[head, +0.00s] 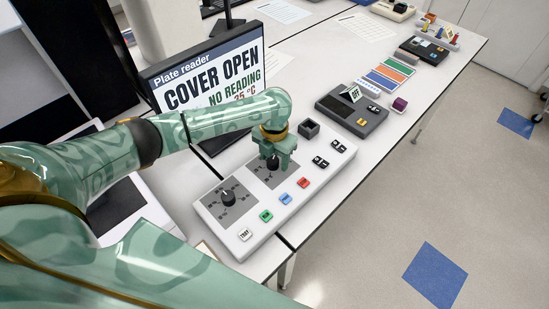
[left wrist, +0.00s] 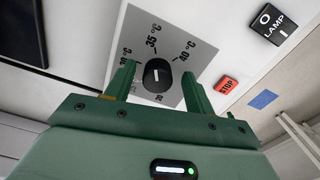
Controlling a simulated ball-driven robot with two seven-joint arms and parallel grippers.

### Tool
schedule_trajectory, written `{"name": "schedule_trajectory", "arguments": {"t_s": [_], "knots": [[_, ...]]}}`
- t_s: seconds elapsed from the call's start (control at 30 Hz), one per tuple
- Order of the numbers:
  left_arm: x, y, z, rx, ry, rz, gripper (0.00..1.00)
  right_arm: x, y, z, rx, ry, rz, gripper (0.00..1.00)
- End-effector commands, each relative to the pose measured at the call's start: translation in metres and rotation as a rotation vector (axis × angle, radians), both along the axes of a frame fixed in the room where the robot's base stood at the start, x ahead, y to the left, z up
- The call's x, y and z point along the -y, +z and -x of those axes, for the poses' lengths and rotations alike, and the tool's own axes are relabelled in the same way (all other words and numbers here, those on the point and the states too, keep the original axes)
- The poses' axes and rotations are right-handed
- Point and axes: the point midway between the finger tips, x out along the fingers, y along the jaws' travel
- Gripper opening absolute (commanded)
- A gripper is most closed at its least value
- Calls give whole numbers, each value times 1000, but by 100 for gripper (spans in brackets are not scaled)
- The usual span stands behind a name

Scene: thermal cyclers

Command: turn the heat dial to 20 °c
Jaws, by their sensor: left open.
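The heat dial is a black round knob (left wrist: 157,74) with a white line, on a grey plate marked in °C. In the left wrist view, 30, 35 and 40 °C read clearly; 20 shows faintly below the knob. I cannot tell surely which mark the line points to. My left gripper (head: 274,160) is over this dial in the head view, hiding part of it. In the left wrist view its open fingers stand on either side of the knob, with gaps visible. My right gripper is not in view.
The white control panel (head: 240,238) has a second dial (head: 228,197) and several coloured buttons, including a red stop button (head: 304,182) and a lamp switch (left wrist: 274,24). A dark device (head: 350,112) stands further right.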

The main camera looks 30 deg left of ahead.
Motion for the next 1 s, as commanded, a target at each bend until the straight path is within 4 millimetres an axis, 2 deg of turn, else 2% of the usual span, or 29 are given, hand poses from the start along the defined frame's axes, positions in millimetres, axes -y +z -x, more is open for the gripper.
{"name": "schedule_trajectory", "arguments": {"t_s": [0.2,0.27,0.37,0.4,0.73,1.0], "knots": [[0,0,0,0,1,0,54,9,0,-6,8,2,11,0],[0,0,0,0,1,0,40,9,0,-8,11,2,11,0],[0,0,0,0,1,0,12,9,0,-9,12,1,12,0],[0,0,0,0,1,0,9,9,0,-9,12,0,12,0],[-1,2,0,0,34,-1,9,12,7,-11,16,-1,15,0],[-1,6,0,0,187,0,9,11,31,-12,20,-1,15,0]]}}
